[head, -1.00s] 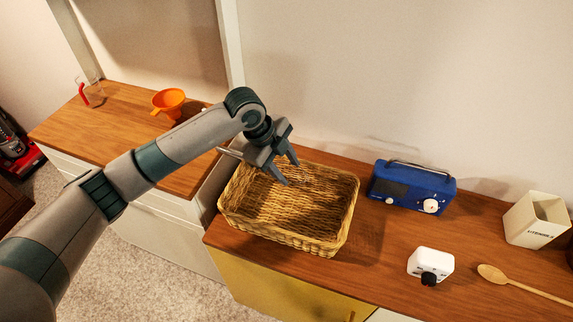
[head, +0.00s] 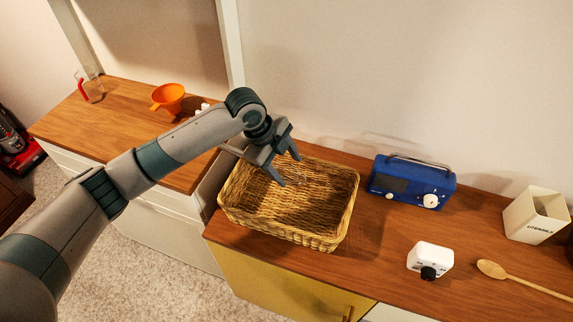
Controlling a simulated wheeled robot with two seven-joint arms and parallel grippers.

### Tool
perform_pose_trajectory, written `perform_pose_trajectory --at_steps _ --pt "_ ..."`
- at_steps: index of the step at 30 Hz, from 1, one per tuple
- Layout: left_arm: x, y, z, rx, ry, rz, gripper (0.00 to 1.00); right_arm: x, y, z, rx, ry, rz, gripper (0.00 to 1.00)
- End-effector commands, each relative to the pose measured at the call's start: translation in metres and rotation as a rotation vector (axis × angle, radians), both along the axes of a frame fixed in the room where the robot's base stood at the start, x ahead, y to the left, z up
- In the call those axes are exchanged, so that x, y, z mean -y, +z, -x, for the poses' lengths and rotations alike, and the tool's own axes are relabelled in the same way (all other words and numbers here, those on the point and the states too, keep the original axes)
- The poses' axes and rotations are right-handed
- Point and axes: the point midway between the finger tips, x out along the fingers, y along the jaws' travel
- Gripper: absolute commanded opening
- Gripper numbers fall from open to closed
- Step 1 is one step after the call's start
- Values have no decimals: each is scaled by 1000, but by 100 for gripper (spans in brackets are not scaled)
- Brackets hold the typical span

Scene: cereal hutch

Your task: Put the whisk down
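My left gripper (head: 289,171) is over the back left part of the wicker basket (head: 232,217), its fingers pointing right and down. The fingers are apart, with a gap between them. Faint thin wire loops, which look like the whisk (head: 304,178), show just beyond the fingertips against the inside of the basket. The whisk's handle cannot be made out clearly, and I cannot tell if the wires touch the basket floor. My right gripper is not in view.
Right of the basket on the wooden counter are a blue radio (head: 411,184), a white timer-like box (head: 430,257), a wooden spoon (head: 520,279) and a cream utensil holder (head: 535,217). An orange funnel (head: 169,97) and a red-handled jug (head: 92,89) stand on the left counter.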

Motion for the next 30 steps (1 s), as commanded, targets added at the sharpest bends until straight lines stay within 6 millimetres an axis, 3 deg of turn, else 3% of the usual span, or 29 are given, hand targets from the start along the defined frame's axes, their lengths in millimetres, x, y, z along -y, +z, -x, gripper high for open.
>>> perform_pose_trajectory --at_steps 14,20,30 --pt "0 6 0 0 1 1 59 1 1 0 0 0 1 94" --pt "-6 25 0 3 1 0 59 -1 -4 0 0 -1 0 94" --pt "-26 82 9 3 0 1 59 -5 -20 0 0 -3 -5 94"
